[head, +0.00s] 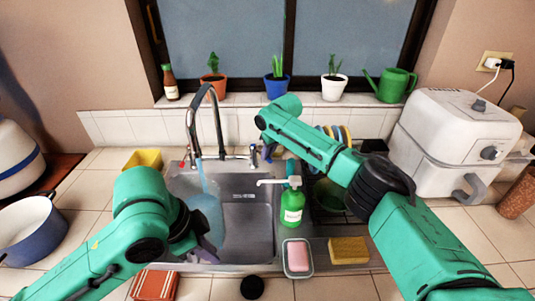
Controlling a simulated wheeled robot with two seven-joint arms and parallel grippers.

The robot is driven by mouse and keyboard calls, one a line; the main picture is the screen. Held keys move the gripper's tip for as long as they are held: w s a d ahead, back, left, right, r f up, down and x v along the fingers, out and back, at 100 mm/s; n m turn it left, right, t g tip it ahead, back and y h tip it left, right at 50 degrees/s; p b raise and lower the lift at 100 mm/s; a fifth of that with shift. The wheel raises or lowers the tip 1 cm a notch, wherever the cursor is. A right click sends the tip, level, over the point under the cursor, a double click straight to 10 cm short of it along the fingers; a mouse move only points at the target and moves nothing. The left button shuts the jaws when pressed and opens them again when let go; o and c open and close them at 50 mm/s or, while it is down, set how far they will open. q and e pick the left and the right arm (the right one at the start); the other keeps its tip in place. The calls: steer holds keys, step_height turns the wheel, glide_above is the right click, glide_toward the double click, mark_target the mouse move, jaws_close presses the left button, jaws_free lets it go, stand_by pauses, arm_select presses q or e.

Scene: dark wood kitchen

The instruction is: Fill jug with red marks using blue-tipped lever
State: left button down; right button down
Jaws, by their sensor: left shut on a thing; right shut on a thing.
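A translucent light-blue jug (208,212) stands in the left part of the sink (247,225); its red marks cannot be made out. My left gripper (203,248) is shut on the jug at its near side, and the fingertips are mostly hidden by my wrist. The tall curved faucet (191,125) stands behind the sink. A pale blue stream of water (203,178) falls from its spout into the jug. The blue-tipped lever (253,149) is right of the faucet base. My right gripper (268,150) is shut on it, its fingers small and partly hidden. The red-tipped lever (183,162) is on the left.
A green soap bottle (292,208) stands at the sink's right edge. A soap dish (298,258) and a yellow sponge (348,250) lie in front. A blue pot (35,235) is at left, a white air fryer (450,140) at right. Potted plants line the sill.

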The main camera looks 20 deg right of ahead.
arm_select(q)
steer(key=shift+r, duration=0.1)
arm_select(e)
steer(key=shift+w+a+r+m+h, duration=0.1)
steer(key=shift+a+m+h, duration=0.55)
steer(key=shift+a+m, duration=0.95)
steer(key=shift+a+m+h, duration=0.65)
steer(key=shift+a+m, duration=0.45)
steer(key=shift+m, duration=0.9)
steer(key=c, duration=0.8)
jaws_free()
steer(key=shift+c, duration=0.2)
arm_select(q)
steer(key=shift+w, duration=0.1)
arm_select(e)
steer(key=shift+a, duration=0.1)
